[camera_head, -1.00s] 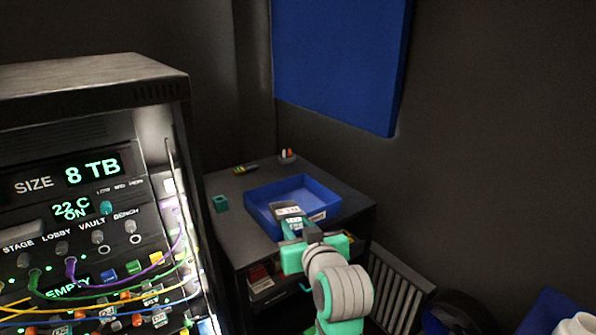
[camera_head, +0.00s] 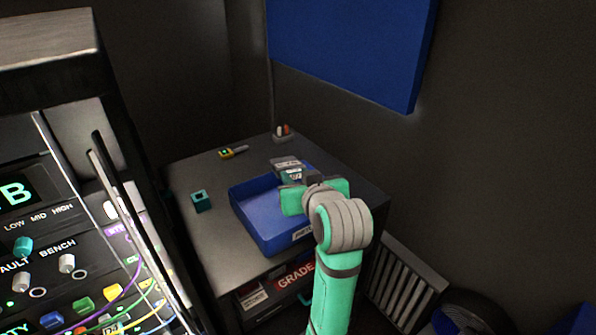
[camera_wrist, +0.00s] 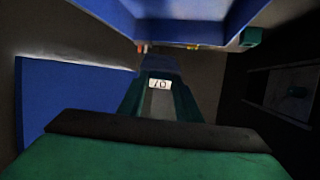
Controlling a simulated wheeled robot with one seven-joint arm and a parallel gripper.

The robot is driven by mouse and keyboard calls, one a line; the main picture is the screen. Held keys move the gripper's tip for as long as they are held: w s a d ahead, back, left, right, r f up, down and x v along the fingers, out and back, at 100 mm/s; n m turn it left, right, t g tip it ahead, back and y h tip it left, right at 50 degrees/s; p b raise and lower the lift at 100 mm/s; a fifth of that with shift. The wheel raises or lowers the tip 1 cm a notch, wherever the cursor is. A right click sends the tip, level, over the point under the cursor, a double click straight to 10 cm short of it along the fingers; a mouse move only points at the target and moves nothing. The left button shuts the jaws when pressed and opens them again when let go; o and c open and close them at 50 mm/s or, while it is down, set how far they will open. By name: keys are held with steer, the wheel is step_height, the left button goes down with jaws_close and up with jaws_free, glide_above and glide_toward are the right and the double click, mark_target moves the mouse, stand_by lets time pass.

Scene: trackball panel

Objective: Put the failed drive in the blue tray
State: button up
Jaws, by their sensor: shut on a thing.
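The drive (camera_head: 287,165), a small grey block with a pale label, is held in my gripper (camera_head: 291,183). My gripper is shut on it, over the back right part of the blue tray (camera_head: 250,225). The drive looks raised above the tray, but its exact height is hard to tell. The tray is open and sits on a dark cabinet top, with a label on its front wall. In the wrist view, my gripper (camera_wrist: 160,100) points ahead, and part of the tray (camera_wrist: 190,30) shows at the top. The gripper hides part of the tray's right side.
A teal cube (camera_head: 201,201) stands left of the tray. A yellow-green tool (camera_head: 233,152) and a small holder (camera_head: 282,134) are at the back. The rack (camera_head: 60,180) with cables is at left. A blue wall panel (camera_head: 350,45) hangs behind.

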steer(key=shift+s+a+f, duration=0.1)
steer(key=shift+s+f, duration=0.05)
steer(key=shift+f, duration=2.5)
steer(key=shift+s+f, duration=0.15)
steer(key=shift+f, duration=2.5)
steer(key=o, duration=1.2)
steer(key=shift+c, duration=0.2)
steer(key=v, duration=1)
steer(key=shift+s, duration=0.35)
steer(key=shift+r, duration=0.15)
